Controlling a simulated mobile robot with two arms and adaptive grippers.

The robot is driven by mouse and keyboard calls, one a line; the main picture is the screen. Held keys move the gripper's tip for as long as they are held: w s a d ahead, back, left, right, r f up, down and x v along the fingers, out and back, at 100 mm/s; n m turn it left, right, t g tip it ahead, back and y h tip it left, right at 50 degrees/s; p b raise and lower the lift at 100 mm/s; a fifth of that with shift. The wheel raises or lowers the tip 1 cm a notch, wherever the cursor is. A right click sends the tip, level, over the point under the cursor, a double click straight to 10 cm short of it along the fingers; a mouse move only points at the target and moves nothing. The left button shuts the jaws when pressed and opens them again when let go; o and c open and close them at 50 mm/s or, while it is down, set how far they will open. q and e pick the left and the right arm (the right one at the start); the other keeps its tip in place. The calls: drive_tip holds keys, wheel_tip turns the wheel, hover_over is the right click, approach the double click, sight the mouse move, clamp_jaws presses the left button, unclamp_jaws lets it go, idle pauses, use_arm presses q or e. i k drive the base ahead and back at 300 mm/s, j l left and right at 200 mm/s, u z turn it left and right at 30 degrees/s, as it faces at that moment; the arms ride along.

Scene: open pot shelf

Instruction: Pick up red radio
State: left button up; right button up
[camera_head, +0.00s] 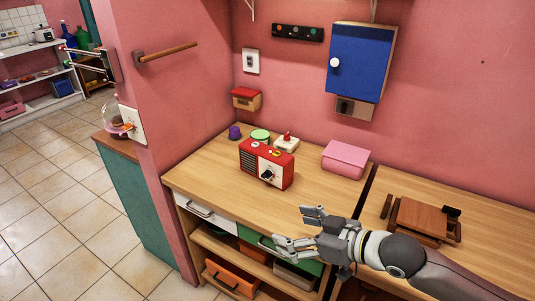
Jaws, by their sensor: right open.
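The red radio (266,164) stands upright on the wooden counter (215,187). It has a dark speaker grille on its left half and a pale panel with a black knob on its right half. My right gripper (297,229) is open and empty, in front of the radio and a little to its right in the picture. Its fingers point left and are apart from the radio.
Behind the radio are a purple item (235,132), a green round item (261,136) and a white item with a red top (287,143). A pink box (346,159) stands to the right. A blue cabinet (359,62) hangs above. The counter left of the radio is clear.

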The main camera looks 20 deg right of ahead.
sight(255, 162)
drive_tip(key=i+l, duration=0.25)
drive_tip(key=i, duration=0.25)
drive_tip(key=i+l, duration=0.3)
drive_tip(key=i, duration=0.15)
